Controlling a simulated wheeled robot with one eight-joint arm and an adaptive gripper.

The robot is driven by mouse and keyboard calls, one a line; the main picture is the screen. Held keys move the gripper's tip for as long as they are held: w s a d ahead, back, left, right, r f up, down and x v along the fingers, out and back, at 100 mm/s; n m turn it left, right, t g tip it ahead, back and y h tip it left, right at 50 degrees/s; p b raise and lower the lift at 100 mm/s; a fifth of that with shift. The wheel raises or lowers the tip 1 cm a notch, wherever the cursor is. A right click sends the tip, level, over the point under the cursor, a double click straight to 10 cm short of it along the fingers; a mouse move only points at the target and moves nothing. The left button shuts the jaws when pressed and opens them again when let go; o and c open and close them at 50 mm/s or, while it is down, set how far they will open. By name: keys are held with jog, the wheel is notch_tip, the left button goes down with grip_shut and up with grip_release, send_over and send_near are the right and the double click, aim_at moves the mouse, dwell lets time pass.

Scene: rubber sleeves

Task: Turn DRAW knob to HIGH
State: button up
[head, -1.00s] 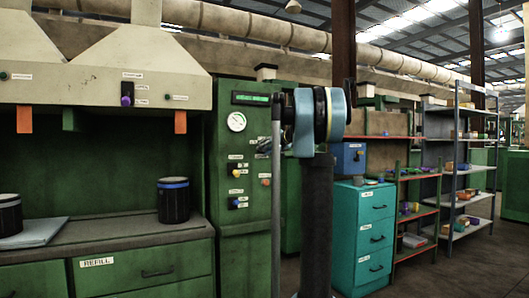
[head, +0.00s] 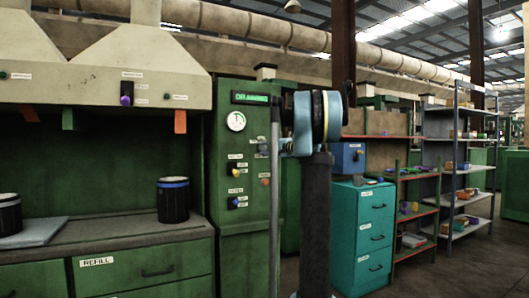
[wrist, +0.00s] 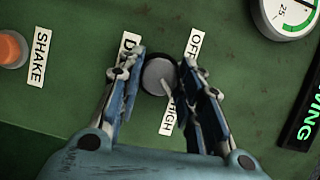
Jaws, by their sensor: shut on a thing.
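The DRAW knob (wrist: 157,75), round with a black rim and grey face, sits between the fingertips of my gripper (wrist: 163,68) in the wrist view. My gripper is shut on it. A pale pointer line on its face points toward the HIGH label (wrist: 168,117). The OFF label (wrist: 194,46) is beside the right fingertip. The label starting with D (wrist: 128,44) is mostly hidden by the left finger. In the head view my gripper (head: 301,122) is beside the green cabinet (head: 220,145), and the knob is hidden behind my arm.
A gauge (head: 236,121) and a lit green display (head: 250,98) reading DRAWING are on the cabinet. The orange SHAKE button (wrist: 11,47) is left of the knob in the wrist view. A dark canister (head: 173,202) stands on the counter.

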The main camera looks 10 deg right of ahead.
jog(key=shift+d+f+m, duration=0.1)
jog(key=shift+m, duration=0.5)
jog(key=o, duration=1.1)
jog(key=shift+c, duration=0.2)
jog(key=v, duration=1.1)
jog(key=shift+s+d+f, duration=0.3)
